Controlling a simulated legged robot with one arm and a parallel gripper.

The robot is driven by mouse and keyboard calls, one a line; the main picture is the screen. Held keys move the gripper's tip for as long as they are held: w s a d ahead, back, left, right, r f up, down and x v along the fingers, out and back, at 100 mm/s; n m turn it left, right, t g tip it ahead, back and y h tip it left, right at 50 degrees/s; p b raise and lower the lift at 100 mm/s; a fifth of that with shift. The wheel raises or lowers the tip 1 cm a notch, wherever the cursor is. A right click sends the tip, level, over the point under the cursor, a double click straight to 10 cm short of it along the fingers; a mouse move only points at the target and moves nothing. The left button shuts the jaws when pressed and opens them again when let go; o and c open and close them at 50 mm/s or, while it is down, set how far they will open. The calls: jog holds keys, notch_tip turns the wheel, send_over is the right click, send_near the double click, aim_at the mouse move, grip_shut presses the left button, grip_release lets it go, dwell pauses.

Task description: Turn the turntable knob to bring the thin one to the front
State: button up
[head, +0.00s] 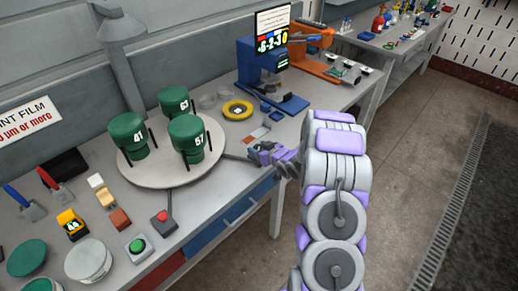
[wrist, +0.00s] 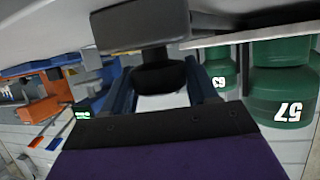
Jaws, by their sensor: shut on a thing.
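The round grey turntable (head: 128,178) stands on the bench and carries three green cylinders. One marked 41 (head: 127,136) is at the left, one marked 57 (head: 187,140) at the front right, and a third (head: 174,101) behind, its number hard to read. The wrist view shows the 57 cylinder (wrist: 283,90) and another green one (wrist: 220,68) upside down at the right. My gripper (head: 262,155) is at the turntable's right side, shut on the dark knob (wrist: 163,75), which sits between its fingers in the wrist view. In the head view the gripper mostly hides the knob.
A red-button box (head: 164,223) and a green-button box (head: 138,247) stand at the bench front. A yellow ring (head: 238,110) and a blue device (head: 262,80) with a display are behind my gripper. A partly cut-off wall sign (head: 27,118) reads "NT FILM", "µm or more".

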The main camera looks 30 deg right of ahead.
jog(key=shift+w+r+m+h+b, duration=0.1)
jog(key=shift+m+h+b, duration=0.25)
jog(key=shift+m+h, duration=0.2)
jog(key=o, duration=1)
jog(key=shift+d, duration=0.1)
jog(key=shift+c, duration=0.2)
jog(key=p+v, duration=0.3)
jog(key=v, duration=1.4)
jog(key=shift+s+f, duration=0.25)
jog(key=shift+s, duration=0.05)
